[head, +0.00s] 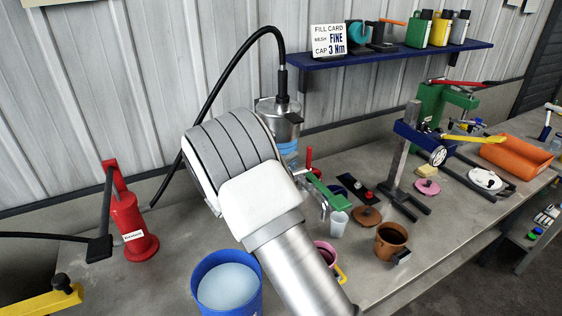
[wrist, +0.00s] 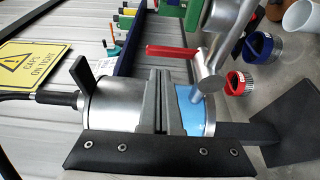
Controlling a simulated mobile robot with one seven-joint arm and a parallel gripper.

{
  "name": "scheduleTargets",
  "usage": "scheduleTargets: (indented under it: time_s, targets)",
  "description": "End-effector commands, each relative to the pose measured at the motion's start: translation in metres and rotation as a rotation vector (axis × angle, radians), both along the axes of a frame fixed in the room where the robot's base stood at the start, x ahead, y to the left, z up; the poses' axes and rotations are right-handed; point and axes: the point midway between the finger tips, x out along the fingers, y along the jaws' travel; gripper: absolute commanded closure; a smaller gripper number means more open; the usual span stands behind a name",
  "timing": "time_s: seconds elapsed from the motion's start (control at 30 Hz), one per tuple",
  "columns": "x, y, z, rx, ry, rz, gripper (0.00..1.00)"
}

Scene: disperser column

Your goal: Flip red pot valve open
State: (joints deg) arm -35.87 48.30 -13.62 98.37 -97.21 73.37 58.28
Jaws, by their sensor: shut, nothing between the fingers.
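The pot (head: 280,125) is a silver cylinder with a blue band, in front of the wall, with a black hose at its top. In the wrist view the pot (wrist: 115,102) lies sideways. The red valve handle (wrist: 180,52) extends left from a silver valve body (wrist: 207,78); in the head view the red handle (head: 309,157) stands roughly upright, just right of my wrist. My gripper (wrist: 160,73) is shut and empty, its grey fingers in front of the pot. Their tips are close to the red handle; I cannot tell if they touch. In the head view my arm hides the gripper.
A green handle (head: 326,191) is beside my arm. A blue bucket (head: 226,283), brown mug (head: 390,240) and white cup (head: 338,222) stand on the bench. A red pump (head: 130,225) is at left, a blue press (head: 418,135) at right. The blue shelf (head: 385,55) is above.

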Motion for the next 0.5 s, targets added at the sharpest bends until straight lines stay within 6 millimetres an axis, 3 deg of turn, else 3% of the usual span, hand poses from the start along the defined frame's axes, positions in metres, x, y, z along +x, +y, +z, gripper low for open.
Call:
scheduleTargets:
  time_s: [0.2, 0.5]
  targets:
    - [0.021, -0.024, 0.001, -0.001, 0.001, -0.001, 1.0]
    - [0.027, -0.031, 0.0, 0.0, 0.0, 0.0, 1.0]
